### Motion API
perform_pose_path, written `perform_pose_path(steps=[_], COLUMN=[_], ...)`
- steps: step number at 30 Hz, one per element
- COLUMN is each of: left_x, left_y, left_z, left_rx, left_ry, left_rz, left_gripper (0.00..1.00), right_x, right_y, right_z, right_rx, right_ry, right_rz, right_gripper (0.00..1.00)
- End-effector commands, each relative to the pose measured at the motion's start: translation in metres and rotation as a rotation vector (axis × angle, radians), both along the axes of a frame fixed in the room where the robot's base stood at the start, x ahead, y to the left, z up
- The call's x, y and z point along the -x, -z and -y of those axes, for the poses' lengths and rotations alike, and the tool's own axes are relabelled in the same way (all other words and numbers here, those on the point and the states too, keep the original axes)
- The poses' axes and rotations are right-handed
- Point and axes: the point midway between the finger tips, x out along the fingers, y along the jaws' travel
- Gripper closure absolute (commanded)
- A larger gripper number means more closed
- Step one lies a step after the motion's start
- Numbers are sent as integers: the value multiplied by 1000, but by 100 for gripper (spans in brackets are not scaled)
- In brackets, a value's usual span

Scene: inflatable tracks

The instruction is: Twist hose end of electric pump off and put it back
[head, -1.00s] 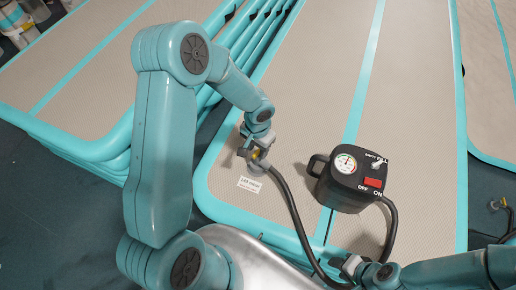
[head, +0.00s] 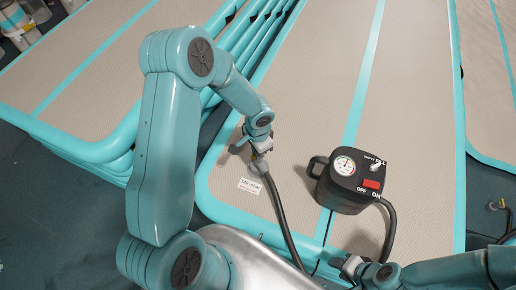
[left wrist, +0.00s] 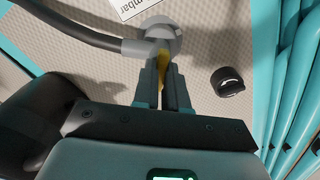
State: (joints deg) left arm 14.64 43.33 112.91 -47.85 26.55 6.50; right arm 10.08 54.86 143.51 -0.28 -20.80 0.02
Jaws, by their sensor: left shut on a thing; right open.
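The black electric pump (head: 345,192) stands on the beige track, with a round gauge and a red switch on top. Its black hose (head: 281,208) runs to a grey hose end (head: 259,168) on the track, also in the left wrist view (left wrist: 164,42). My left gripper (head: 257,154) comes down from above. In the left wrist view its fingers (left wrist: 162,88) are shut on the yellow part of the hose end. I cannot tell whether the hose end is seated in a valve. My right gripper (head: 347,266) is open, low in the head view, near the hose.
A small black round cap (left wrist: 228,81) lies beside the hose end. A white label (head: 250,186) is on the track just below it. Stacked teal-edged tracks (head: 225,60) rise to the left. The beige surface beyond the pump is clear.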

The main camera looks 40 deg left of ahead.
Motion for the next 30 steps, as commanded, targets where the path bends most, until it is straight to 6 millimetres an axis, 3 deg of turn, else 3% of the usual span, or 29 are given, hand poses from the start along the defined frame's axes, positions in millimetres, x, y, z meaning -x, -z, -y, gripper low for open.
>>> perform_pose_path(steps=[11,21,30], left_x=[0,0,0], left_y=[-1,-1,0], left_z=[0,0,0], left_rx=[0,0,0], left_ry=[120,496,551], left_rz=[0,0,0], left_gripper=[100,100,100], right_x=[0,0,0], right_y=[-6,-23,-24], right_z=[0,0,0], right_rx=[0,0,0], right_ry=[0,0,0], right_rz=[0,0,0], right_gripper=[57,57,57])
